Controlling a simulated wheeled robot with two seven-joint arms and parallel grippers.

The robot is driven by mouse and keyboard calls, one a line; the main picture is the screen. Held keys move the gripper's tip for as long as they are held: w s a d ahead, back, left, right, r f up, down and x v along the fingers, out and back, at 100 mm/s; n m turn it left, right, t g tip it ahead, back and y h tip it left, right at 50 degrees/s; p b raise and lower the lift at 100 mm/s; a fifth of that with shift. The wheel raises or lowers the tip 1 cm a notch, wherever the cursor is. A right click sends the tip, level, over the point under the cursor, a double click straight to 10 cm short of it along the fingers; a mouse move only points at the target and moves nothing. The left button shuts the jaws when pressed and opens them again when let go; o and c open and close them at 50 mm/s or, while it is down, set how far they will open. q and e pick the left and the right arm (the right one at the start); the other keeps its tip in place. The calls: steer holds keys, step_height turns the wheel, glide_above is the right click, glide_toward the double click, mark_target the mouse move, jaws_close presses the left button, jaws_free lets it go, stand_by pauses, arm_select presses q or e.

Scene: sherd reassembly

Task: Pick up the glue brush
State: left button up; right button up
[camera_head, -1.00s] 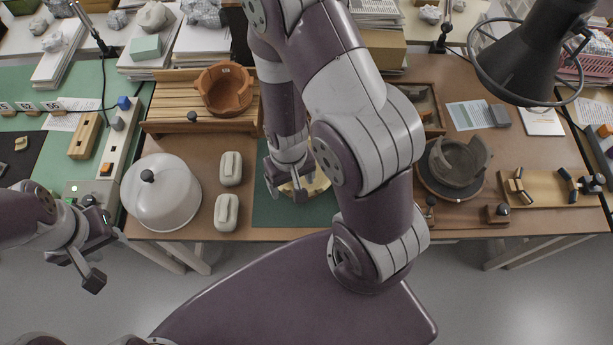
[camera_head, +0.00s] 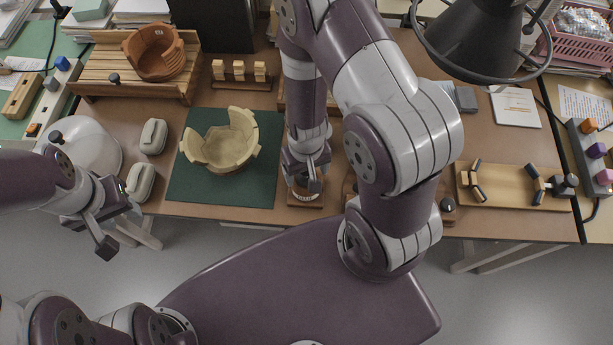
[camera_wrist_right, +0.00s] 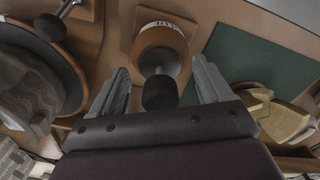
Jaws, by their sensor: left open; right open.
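The glue brush (camera_wrist_right: 160,92) appears to be the dark-knobbed handle standing in a round brown holder (camera_wrist_right: 158,42) with a white label in the right wrist view. In the head view the labelled wooden base (camera_head: 305,198) shows just below my right gripper (camera_head: 308,178), and the brush itself is mostly hidden there. In the right wrist view my right gripper (camera_wrist_right: 165,88) is open, its two fingers on either side of the knob. I cannot tell whether they touch it. My left gripper (camera_head: 108,226) is open and empty near the table's front left.
A pale partly built pot (camera_head: 225,143) sits on a green mat (camera_head: 190,187) left of my right gripper. The wooden clamp board (camera_head: 510,188) is at the right. A terracotta pot (camera_head: 155,52) stands on slats. A lamp (camera_head: 480,35) hangs at upper right.

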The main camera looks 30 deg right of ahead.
steer(key=shift+f, duration=0.1)
steer(key=c, duration=0.9)
steer(key=shift+o, duration=0.2)
